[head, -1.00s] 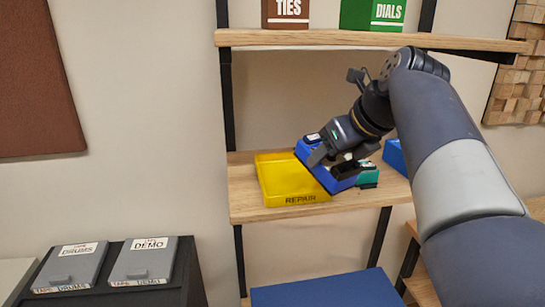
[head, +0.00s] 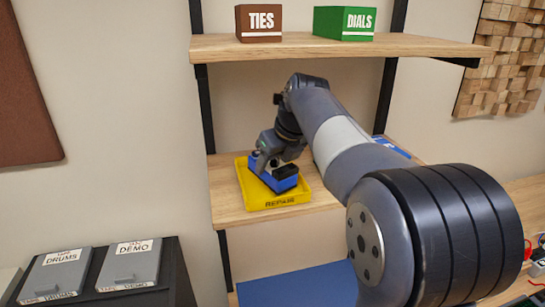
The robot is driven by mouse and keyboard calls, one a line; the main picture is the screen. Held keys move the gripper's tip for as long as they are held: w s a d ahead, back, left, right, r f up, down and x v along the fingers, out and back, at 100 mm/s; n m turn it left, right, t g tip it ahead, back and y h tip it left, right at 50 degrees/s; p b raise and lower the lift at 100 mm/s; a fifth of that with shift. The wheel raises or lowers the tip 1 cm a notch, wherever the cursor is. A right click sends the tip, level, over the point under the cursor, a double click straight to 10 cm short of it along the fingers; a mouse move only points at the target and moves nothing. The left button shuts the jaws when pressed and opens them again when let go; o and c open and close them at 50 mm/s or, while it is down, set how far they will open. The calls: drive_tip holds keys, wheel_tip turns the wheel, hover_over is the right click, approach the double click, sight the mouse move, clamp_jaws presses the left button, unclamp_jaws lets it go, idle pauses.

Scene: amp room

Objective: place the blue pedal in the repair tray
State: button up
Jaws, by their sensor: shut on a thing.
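The blue pedal (head: 285,184) is in my gripper (head: 271,165), which is shut on it. The pedal is over the yellow repair tray (head: 268,206), within its outline in the head view. I cannot tell whether the pedal touches the tray floor. The tray stands on the middle wooden shelf, with REPAIR written on its front wall. My gripper and the pedal hide part of the tray's inside.
A blue object (head: 391,146) lies on the same shelf to the right, partly behind my arm. The upper shelf (head: 300,48) holds a brown TIES box (head: 259,23) and a green DIALS box (head: 343,23). Two grey tape cases (head: 128,266) lie on a black cabinet at the lower left.

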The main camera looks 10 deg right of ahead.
drive_tip(key=shift+w+a+r+g+p, duration=0.1)
drive_tip(key=shift+w+r+g+p, duration=0.15)
drive_tip(key=shift+r+g+p, duration=0.15)
drive_tip(key=shift+f, duration=1.1)
drive_tip(key=shift+s+f, duration=0.1)
drive_tip(key=o, duration=1.4)
drive_tip(key=shift+s+r+b, duration=0.1)
drive_tip(key=shift+r+b, duration=0.2)
drive_tip(key=shift+r, duration=0.1)
drive_tip(key=s+d+b, duration=0.3)
drive_tip(key=s+d, duration=0.1)
drive_tip(key=s, duration=0.7)
drive_tip(key=shift+s+d+r+b, duration=0.15)
drive_tip(key=shift+d+r+b, duration=0.1)
drive_tip(key=shift+d+b, duration=0.15)
